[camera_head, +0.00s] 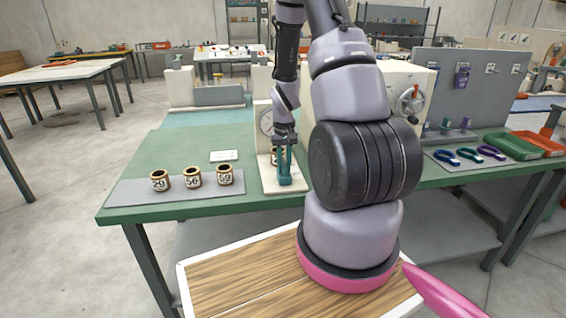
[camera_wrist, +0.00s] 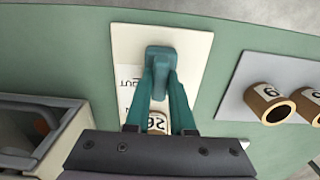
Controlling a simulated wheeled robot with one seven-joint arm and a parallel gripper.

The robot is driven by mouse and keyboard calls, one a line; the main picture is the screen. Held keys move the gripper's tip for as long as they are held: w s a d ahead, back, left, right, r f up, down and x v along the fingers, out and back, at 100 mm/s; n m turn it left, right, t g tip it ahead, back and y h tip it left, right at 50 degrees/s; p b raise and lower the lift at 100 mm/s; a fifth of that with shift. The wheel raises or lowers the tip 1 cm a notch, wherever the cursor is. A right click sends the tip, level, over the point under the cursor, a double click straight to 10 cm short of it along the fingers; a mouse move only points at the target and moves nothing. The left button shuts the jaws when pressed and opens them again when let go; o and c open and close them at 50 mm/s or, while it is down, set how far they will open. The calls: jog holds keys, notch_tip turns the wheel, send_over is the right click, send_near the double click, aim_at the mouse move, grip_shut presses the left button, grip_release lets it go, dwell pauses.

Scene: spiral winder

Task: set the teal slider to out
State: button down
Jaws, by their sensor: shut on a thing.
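The teal slider (camera_wrist: 160,55) has a blocky knob and sits on a cream plate (camera_wrist: 197,50). It is near the plate's front end, level with or slightly past the partly hidden OUT marking (camera_wrist: 128,84). In the head view the slider (camera_head: 286,181) is at the front of the table. My gripper (camera_wrist: 161,78) has teal fingers that converge on the knob and are shut on it. In the head view my gripper (camera_head: 284,168) points down from above. A numbered ring (camera_wrist: 157,122) shows between the fingers, partly hidden.
Three numbered rings, 29 (camera_head: 160,181), 56 (camera_head: 192,177) and 59 (camera_head: 224,175), stand on a grey strip (camera_head: 135,192) to the left. A cream machine with a handwheel (camera_head: 411,100) stands behind my arm. Green (camera_head: 511,146) and orange trays (camera_head: 540,144) are at right.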

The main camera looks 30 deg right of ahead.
aim_at(284, 166)
jog(key=shift+s+a, duration=0.1)
jog(key=shift+s, duration=0.1)
jog(key=c, duration=0.8)
grip_release()
jog(key=shift+o, duration=0.2)
jog(key=shift+r, duration=0.35)
notch_tip(284, 166, up, 10)
